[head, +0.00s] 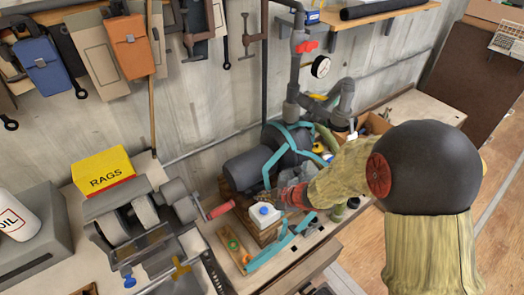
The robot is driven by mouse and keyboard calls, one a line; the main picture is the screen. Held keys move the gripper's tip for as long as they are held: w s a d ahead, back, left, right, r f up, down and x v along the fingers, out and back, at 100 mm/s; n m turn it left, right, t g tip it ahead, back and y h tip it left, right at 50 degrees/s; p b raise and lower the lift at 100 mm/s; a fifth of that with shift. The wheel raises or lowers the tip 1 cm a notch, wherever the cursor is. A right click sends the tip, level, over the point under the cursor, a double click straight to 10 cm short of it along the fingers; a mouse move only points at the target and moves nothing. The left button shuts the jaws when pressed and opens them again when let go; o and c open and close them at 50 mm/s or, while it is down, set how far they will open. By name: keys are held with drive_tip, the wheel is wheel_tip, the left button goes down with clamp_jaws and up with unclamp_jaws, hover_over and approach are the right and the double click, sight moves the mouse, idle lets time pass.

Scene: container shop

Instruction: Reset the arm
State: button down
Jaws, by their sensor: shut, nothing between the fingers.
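My arm in a beige cover with a black ball joint reaches in from the right. My gripper (275,197) is at its end, over the cluttered workbench (340,238). It is small and dark here, and the fingertips are hard to make out. It looks shut and empty. A white container with a blue cap (264,214) stands just below and beside the fingertips; I cannot tell whether they touch it.
A grey motor (250,168) with teal straps and upright pipes stand behind the gripper. A bench grinder (130,222), a yellow rags box (103,172) and an oil bottle (14,218) are at left. Pouches and clamps hang on the wall. Open floor shows at right.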

drive_tip(key=s+d+f+m+g+h+b, duration=0.1)
drive_tip(key=s+d+m+h, duration=0.25)
drive_tip(key=d, duration=0.45)
drive_tip(key=s+d+m+g+h+b, duration=0.15)
drive_tip(key=d+m+h, duration=0.3)
drive_tip(key=d, duration=0.45)
drive_tip(key=s+r+m+b, duration=0.3)
drive_tip(key=s+b, duration=0.1)
drive_tip(key=s, duration=0.3)
drive_tip(key=s+r+m+t+y+b, duration=0.1)
drive_tip(key=s+r+m+b, duration=0.2)
drive_tip(key=s, duration=0.4)
drive_tip(key=s+r+m+b, duration=0.4)
drive_tip(key=s+r+b, duration=0.1)
drive_tip(key=s, duration=0.3)
drive_tip(key=shift+t+b, duration=0.35)
drive_tip(key=shift+b, duration=0.05)
